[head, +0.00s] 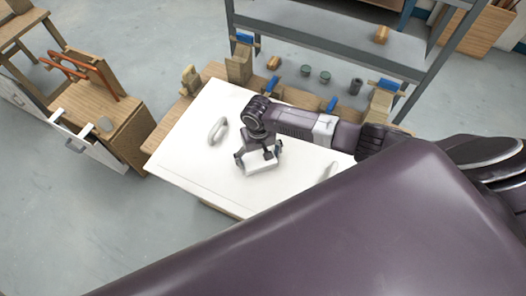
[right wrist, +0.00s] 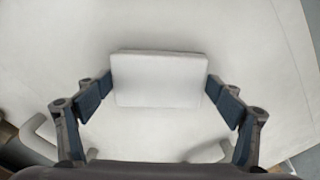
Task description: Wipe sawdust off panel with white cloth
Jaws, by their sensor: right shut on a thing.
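The white panel (head: 185,165) lies flat on a wooden bench, with a grey handle (head: 218,131) standing on its left part. My right gripper (head: 259,157) is over the middle of the panel, shut on the white cloth (head: 262,164). In the right wrist view the cloth (right wrist: 155,80) is a folded white block between the two dark blue finger pads (right wrist: 155,95). It is against or just above the panel; I cannot tell which. No sawdust can be made out on the panel. My left gripper is not in view.
A second handle (head: 328,171) stands on the panel's right part. Wooden blocks with blue clamps (head: 330,104) and small green cans (head: 325,77) stand along the back. A grey metal shelf (head: 320,40) is behind. A wooden cabinet (head: 110,125) stands at left.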

